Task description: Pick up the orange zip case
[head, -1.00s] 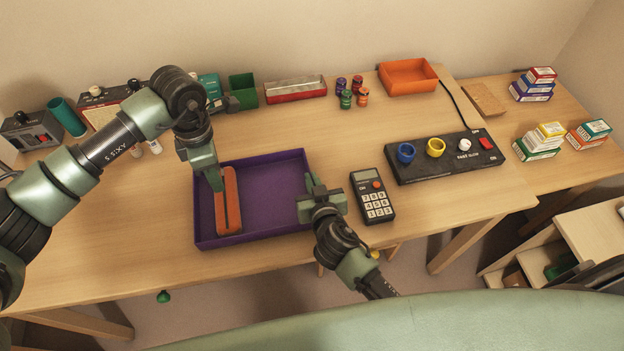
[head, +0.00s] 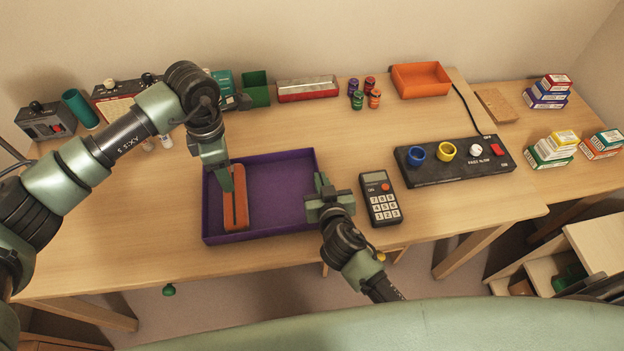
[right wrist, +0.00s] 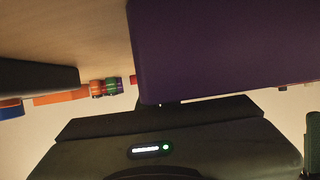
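The orange zip case (head: 237,207) is a long, narrow case with a dark line down its middle. It lies lengthwise along the left side of the purple tray (head: 280,228). My left gripper (head: 229,182) points down at the far left part of the case, very close to it. Its fingers overlap in view, so I cannot tell whether they grip the case. My right gripper (head: 334,190) is beside the tray's right wall, its fingers apart and nothing seen between them. In the right wrist view the tray (right wrist: 225,50) is close and fills the upper right.
A calculator (head: 380,198) lies right of my right gripper, and a black control box (head: 455,172) beyond it. Behind the tray stand a green box (head: 256,90), a red tin (head: 307,90), small jars (head: 357,101) and an orange bin (head: 421,82). The tray's middle is empty.

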